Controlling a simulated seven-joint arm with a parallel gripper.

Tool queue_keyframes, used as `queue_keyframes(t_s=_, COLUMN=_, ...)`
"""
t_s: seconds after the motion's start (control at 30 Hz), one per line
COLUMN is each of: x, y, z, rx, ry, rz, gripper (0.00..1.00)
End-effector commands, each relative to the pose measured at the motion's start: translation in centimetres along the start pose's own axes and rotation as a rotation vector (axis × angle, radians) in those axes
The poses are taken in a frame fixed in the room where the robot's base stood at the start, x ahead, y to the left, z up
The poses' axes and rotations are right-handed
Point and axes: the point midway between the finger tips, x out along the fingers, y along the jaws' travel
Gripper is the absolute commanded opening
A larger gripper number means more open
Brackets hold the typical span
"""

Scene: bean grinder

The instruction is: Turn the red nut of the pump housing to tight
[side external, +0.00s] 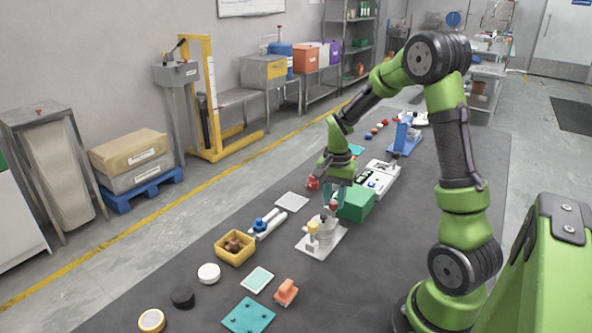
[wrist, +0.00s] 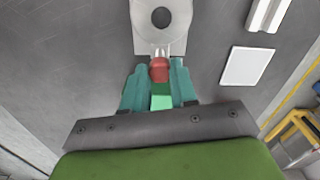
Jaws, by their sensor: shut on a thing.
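The pump housing (side external: 323,240) is a pale, rounded body on a white base plate in the middle of the dark table, with a yellow-topped part at its left. In the wrist view, the housing (wrist: 150,40) shows a dark round hole at the top. The red nut (wrist: 160,70) sits at the housing's near end, between the teal fingers of my gripper (wrist: 160,66). My gripper (side external: 334,203) points down at the housing and is shut on the nut. The fingers partly hide the nut in the side view, and its tightness cannot be told.
A green box (side external: 356,207) stands close behind my gripper. A white square plate (side external: 292,201), a blue-and-white part (side external: 267,223) and a yellow bin (side external: 235,248) lie to the left. Several small items lie toward the front. Bare table separates the housing from the front items.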

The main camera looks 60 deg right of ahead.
Motion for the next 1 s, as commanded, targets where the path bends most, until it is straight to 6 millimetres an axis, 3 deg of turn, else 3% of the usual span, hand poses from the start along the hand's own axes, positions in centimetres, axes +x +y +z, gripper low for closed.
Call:
queue_keyframes(t_s=0.37, x=-0.07, y=-0.04, z=0.01, rx=-0.169, ry=0.0, rz=-0.001, gripper=0.0)
queue_keyframes(t_s=1.0, x=-0.1, y=-0.05, z=-0.02, rx=-0.764, ry=0.001, rz=-0.001, gripper=0.0)
